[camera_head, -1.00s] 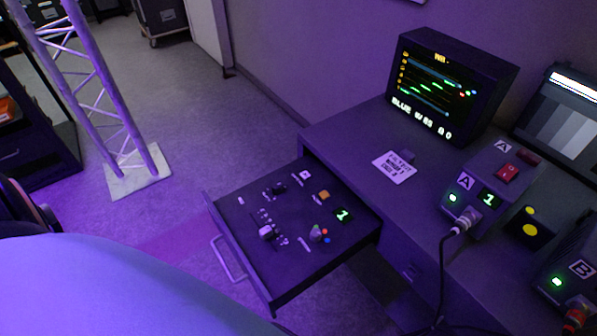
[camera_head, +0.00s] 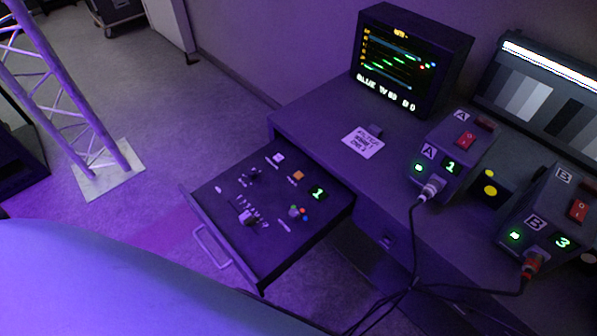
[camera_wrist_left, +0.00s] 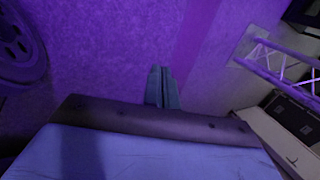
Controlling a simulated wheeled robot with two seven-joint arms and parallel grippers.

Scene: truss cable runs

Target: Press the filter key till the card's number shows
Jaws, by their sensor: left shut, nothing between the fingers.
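The open drawer (camera_head: 215,206) holds a dark control panel with small knobs and keys. On it are a white key (camera_head: 278,157), an orange key (camera_head: 298,176) and a green display (camera_head: 318,193) reading 1. I cannot tell which key is the filter key. The white card (camera_head: 363,142) lies on the desk beside the monitor; its writing is too small to read. My left gripper (camera_wrist_left: 162,88) is shut and empty in the left wrist view, above the purple floor and away from the panel. My right gripper is not in view.
A monitor (camera_head: 410,62) with coloured traces stands on the desk. Box A (camera_head: 452,150) shows 1 and box B (camera_head: 548,222) shows 3, with cables hanging in front. A truss tower (camera_head: 70,100) stands at left. Floor between tower and drawer is clear.

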